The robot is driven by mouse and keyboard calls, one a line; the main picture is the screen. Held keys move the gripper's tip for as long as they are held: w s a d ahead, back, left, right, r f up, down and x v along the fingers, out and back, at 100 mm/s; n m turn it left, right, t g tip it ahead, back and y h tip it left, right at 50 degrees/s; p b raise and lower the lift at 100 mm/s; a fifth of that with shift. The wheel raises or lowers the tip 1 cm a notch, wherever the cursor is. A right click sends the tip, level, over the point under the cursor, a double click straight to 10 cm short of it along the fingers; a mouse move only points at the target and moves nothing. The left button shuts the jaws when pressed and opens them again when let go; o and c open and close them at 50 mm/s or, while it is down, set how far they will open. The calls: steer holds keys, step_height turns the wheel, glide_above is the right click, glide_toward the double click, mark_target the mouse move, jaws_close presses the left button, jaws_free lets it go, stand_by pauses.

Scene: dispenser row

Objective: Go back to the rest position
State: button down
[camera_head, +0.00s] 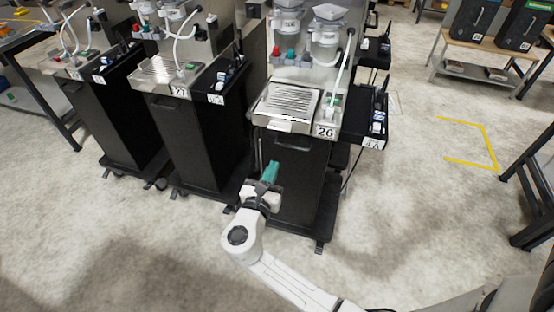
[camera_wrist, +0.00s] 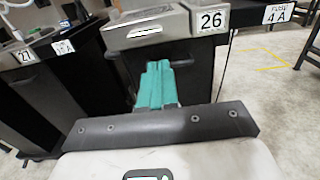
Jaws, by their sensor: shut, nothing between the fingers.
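My gripper (camera_head: 270,172) has teal fingers and sits in front of the black cabinet of dispenser 26 (camera_head: 298,175), at about the height of its handle. In the wrist view, the teal fingers of my gripper (camera_wrist: 157,68) lie side by side, shut with nothing between them. Behind them is the dark handle (camera_wrist: 182,63) on the front of the cabinet. I cannot tell whether the fingertips touch the cabinet. My white arm reaches in from the bottom right of the head view.
Dispenser 27 (camera_head: 185,130) stands left of dispenser 26, with another dispenser (camera_head: 110,110) further left. A drip tray (camera_head: 290,101) tops dispenser 26. A yellow floor marking (camera_head: 488,145) lies to the right. Open floor (camera_head: 420,210) lies to the right and in front.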

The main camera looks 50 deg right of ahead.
steer(key=shift+v, duration=0.95)
steer(key=s+f+m+g+y, duration=0.5)
steer(key=s+f+m+y, duration=0.3)
steer(key=s+m, duration=0.55)
steer(key=s+a+m+y, duration=0.8)
steer(key=a+m, duration=0.1)
steer(key=shift+a+f+y, duration=0.35)
steer(key=shift+f+y, duration=0.05)
steer(key=shift+f, duration=0.1)
